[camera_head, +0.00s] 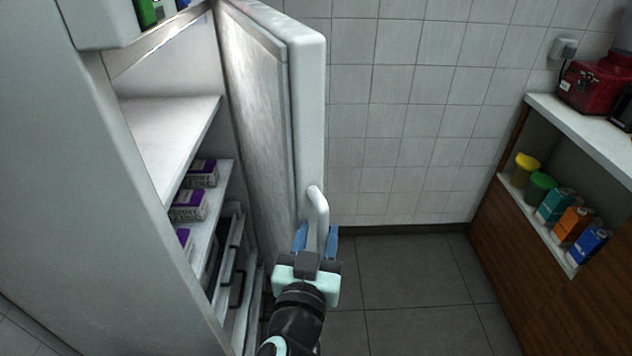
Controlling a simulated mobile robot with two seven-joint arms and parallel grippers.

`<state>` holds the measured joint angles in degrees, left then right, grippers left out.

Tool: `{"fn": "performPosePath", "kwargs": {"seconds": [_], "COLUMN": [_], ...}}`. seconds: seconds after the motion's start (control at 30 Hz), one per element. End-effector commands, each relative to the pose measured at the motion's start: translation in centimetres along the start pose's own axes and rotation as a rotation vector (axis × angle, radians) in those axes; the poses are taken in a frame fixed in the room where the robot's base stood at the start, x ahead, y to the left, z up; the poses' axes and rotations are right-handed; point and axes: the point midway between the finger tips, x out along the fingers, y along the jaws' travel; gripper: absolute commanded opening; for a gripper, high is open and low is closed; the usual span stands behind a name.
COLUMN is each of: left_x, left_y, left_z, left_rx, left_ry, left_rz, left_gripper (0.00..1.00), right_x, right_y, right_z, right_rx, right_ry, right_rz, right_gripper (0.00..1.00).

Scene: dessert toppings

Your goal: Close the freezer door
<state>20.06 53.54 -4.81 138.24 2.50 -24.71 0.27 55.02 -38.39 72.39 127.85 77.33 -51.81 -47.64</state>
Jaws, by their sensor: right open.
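The freezer door (309,110) stands wide open, swung out on the right side of the freezer (65,190). Its white handle (319,213) is on the door's outer face, near the lower part that shows. My right gripper (317,238) is open at the handle, with one blue finger on each side of the handle's lower end. I cannot tell whether the fingers touch it. My left gripper is out of view.
White shelves (165,140) inside the freezer hold several purple-and-white boxes (189,205). A wooden counter (535,270) with jars, cartons and a red appliance (592,88) stands at the right. The tiled floor (410,275) between door and counter is clear.

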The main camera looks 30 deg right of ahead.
Motion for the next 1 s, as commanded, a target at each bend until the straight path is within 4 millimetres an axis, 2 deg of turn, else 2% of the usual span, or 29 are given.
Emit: {"fn": "performPosePath", "kwargs": {"seconds": [0.03,0.4,0.5,0.6,0.8,1.0], "left_x": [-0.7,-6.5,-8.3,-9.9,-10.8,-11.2], "left_y": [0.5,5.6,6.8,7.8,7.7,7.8], "left_z": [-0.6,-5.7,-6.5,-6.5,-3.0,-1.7], "left_rx": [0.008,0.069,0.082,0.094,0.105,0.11], "left_ry": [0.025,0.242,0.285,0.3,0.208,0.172], "left_rz": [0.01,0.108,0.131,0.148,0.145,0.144], "left_gripper": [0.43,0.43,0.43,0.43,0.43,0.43], "right_x": [-0.1,-0.3,-0.4,-0.4,-0.5,-0.5], "right_y": [-0.2,-0.1,-0.1,-0.1,-0.1,-0.2], "right_z": [-2.1,-10.5,-12.8,-15.2,-18.4,-19.6], "right_rx": [0.011,0.009,0.011,0.011,0.009,0.006], "right_ry": [0.023,0.029,0.029,0.03,0.028,0.024], "right_rz": [-0.004,-0.005,-0.004,-0.005,-0.005,-0.006], "right_gripper": [0.44,0.44,0.44,0.44,0.44,0.44]}}
